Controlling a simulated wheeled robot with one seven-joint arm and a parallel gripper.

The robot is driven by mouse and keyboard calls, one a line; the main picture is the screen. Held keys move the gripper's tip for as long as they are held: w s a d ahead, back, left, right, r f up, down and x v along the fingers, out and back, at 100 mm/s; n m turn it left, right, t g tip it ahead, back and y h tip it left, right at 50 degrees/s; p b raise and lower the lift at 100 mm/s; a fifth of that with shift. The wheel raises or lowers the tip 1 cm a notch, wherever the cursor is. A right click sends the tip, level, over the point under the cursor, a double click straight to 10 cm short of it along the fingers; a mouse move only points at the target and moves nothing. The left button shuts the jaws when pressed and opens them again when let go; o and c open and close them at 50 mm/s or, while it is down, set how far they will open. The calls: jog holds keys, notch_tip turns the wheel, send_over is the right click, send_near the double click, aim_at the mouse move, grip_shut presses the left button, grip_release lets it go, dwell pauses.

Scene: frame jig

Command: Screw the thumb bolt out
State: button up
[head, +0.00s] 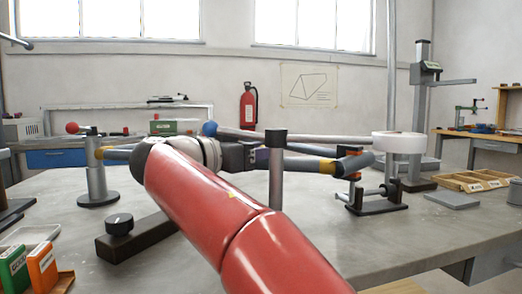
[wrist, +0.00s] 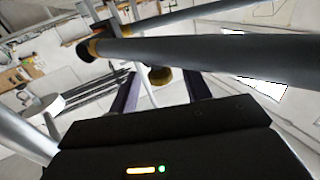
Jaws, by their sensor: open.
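My gripper (head: 260,158) is at the frame tubes in the head view, mostly hidden behind my red arm. In the wrist view my gripper (wrist: 163,82) is open, with two dark fingers apart. A small round knob (wrist: 160,75), dark with a brass tint, shows between the fingers, beyond their tips or level with them; I cannot tell which. It looks like the thumb bolt, but its thread is not visible. In the head view the knob is not distinguishable.
A post (head: 276,180) stands right of the gripper. A long tube (head: 330,140) runs to a white disc (head: 398,142). A black knob (head: 120,223) sits on a dark block at front left. A red-knobbed stand (head: 97,180) is at left. Wooden trays (head: 468,181) lie at right.

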jog(key=c, duration=1)
jog(key=shift+d+f+n+t+y+b, duration=0.15)
jog(key=shift+f+n+t+y+b, duration=0.15)
jog(key=shift+b, duration=0.65)
jog(key=n+t+y+b, duration=0.1)
jog(key=b, duration=0.1)
jog(key=n+t+y+b, duration=0.1)
jog(key=y, duration=0.1)
jog(key=n+t+y+b, duration=0.1)
jog(key=n+y+b, duration=0.1)
jog(key=shift+s+d+r+t+b, duration=0.15)
jog(key=shift+r+t+b, duration=0.15)
jog(key=shift+t, duration=0.1)
jog(key=o, duration=1)
